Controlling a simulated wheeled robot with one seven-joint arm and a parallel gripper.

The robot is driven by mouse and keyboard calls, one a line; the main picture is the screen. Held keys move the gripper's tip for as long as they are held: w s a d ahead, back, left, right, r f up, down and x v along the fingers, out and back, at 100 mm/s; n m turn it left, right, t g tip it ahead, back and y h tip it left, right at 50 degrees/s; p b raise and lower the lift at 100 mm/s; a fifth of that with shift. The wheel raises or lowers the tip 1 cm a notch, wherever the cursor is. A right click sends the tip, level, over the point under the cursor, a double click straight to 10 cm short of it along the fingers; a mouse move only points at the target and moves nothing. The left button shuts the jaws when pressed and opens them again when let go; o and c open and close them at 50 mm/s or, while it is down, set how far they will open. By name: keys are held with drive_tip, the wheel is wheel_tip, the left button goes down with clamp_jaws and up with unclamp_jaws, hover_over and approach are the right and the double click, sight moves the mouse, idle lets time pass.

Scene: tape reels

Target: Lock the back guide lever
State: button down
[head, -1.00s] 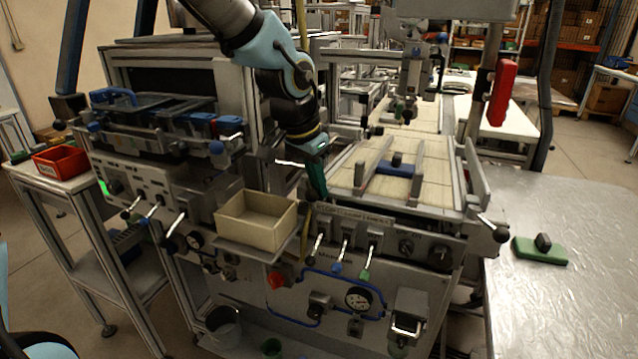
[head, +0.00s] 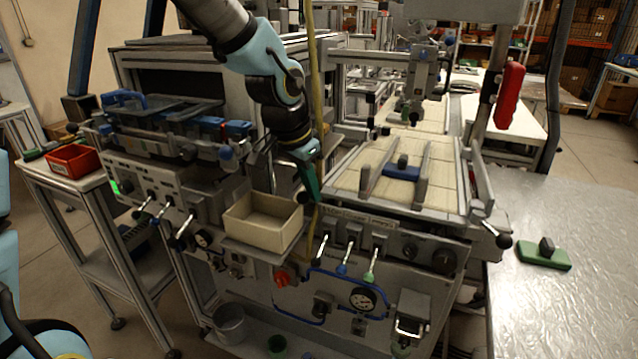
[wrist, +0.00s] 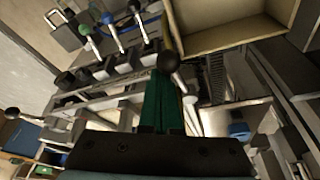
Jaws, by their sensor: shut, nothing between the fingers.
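My gripper (head: 314,194) has green fingers pointing down at the left front corner of the cream tiled bed. The fingers are shut and empty; in the wrist view the gripper (wrist: 165,85) reaches a black ball-knobbed lever (wrist: 168,61). That knob overlaps the fingertips there, and I cannot tell whether they touch. The same dark knob (head: 302,196) shows just left of the fingers in the head view. Another black-knobbed lever (head: 503,240) sticks out at the bed's right front corner. No label shows which is the back guide lever, and no latch state is readable.
A beige open bin (head: 262,222) stands close left of the gripper. Several small levers, one with a blue tip (head: 342,270), line the front panel below. A yellow hose (head: 314,90) hangs behind the arm. Two grey guide rails with a blue block (head: 402,170) lie on the bed.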

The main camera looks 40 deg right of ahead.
drive_tip(key=shift+w+a+p, duration=0.5)
drive_tip(key=shift+a+p, duration=0.05)
drive_tip(key=shift+a, duration=0.05)
drive_tip(key=shift+w, duration=0.15)
idle(0.3)
drive_tip(key=v, duration=1.1)
drive_tip(key=shift+f, duration=0.1)
